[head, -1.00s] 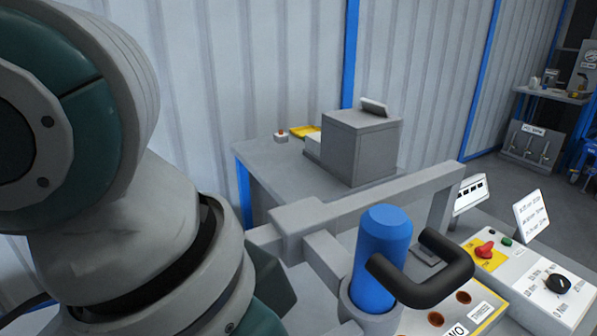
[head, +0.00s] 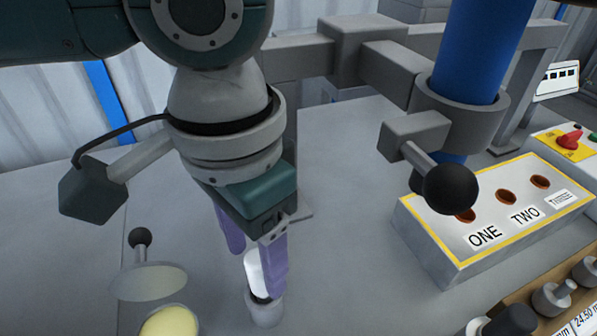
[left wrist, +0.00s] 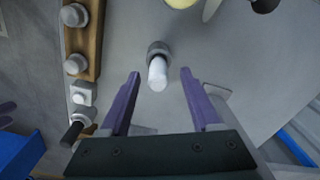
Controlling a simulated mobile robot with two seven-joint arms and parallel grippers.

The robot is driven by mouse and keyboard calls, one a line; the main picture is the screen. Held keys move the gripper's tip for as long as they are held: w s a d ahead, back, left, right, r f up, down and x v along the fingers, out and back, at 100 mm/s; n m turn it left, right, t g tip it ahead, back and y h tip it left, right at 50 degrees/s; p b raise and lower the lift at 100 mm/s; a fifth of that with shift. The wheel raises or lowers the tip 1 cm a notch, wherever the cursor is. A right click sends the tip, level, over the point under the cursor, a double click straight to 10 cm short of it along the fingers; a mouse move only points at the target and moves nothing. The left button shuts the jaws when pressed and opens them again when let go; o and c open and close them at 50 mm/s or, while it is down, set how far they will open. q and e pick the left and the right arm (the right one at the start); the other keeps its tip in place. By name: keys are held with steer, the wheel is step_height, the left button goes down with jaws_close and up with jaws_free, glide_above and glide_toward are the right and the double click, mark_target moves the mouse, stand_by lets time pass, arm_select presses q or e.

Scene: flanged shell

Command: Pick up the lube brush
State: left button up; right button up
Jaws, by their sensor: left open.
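The lube brush (head: 255,272) appears to be the white-handled piece standing in a small grey cup (head: 265,314) on the grey bench. Its lower end is hidden in the cup. In the left wrist view the white handle (left wrist: 157,74) points up towards the camera. My left gripper (head: 254,268) has purple fingers and is open, pointing down. Its fingers lie on either side of the white handle in both views. The left wrist view shows a gap between the handle and each finger (left wrist: 160,76). My right gripper is not in view.
A pot with pale yellow contents (head: 168,323) and a raised lid with black knob (head: 148,280) stand left of the cup. A blue-column press with a black ball handle (head: 449,189) stands right. A box marked ONE and TWO (head: 440,255) and a wooden rack (left wrist: 88,42) are nearby.

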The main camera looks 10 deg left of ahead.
mark_target(262, 287)
arm_select(q)
step_height(262, 287, down, 4)
steer(key=shift+d+r+b, duration=0.1)
steer(key=shift+b, duration=0.25)
jaws_close()
stand_by(0.4)
